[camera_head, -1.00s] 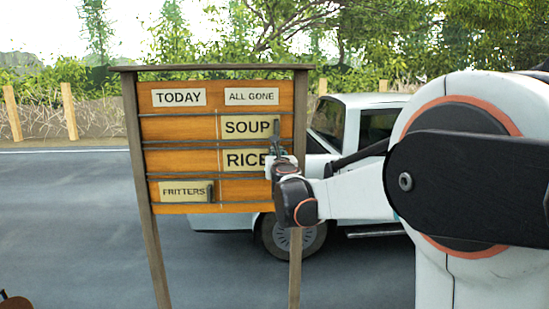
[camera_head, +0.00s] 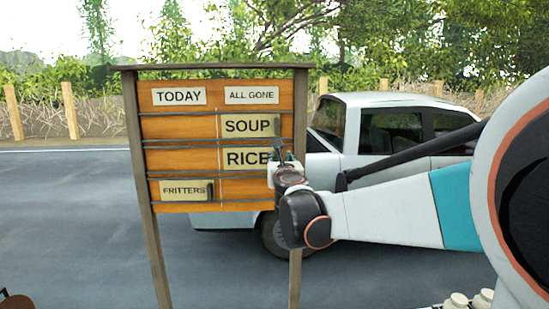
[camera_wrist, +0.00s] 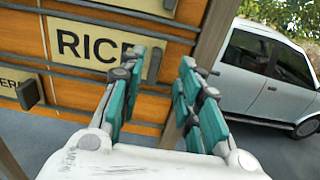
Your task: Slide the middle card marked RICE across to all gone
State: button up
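The wooden menu board (camera_head: 180,128) has a TODAY label (camera_head: 179,96) at left and an ALL GONE label (camera_head: 251,95) at right. The RICE card (camera_head: 240,159) lies in the middle row, in the right column under ALL GONE. Its lettering also shows in the wrist view (camera_wrist: 78,43), with a dark handle at its right end partly behind a finger. My gripper (camera_head: 283,152) is at the board's right edge beside that card. In the wrist view its teal fingers (camera_wrist: 166,66) are spread apart with nothing held between them.
The SOUP card (camera_head: 245,125) is in the right column above RICE. The FRITTERS card (camera_head: 183,190) is in the bottom row at left. A wooden post (camera_head: 299,110) edges the board at right. A pale pickup truck (camera_head: 400,130) stands behind it.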

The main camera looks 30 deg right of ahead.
jog(key=v, duration=0.5)
jog(key=shift+s, duration=0.15)
jog(key=s+a+f+m+g+y+b, duration=0.2)
jog(key=s+a+f+m+b, duration=0.3)
jog(key=f, duration=1.2)
jog(key=s+a+f+m+g+y+b, duration=0.2)
jog(key=s+a+f+m+g+b, duration=0.2)
jog(key=s+f+m+b, duration=1)
jog(key=s+a+f+m+g+y+b, duration=0.3)
jog(key=s+a+f+m+b, duration=0.4)
jog(key=f, duration=1.4)
jog(key=s+m+b, duration=0.3)
jog(key=m+b, duration=0.2)
jog(key=shift+s+a+f+g, duration=0.25)
jog(key=shift+a+f+g, duration=0.05)
jog(key=shift+a+f, duration=0.05)
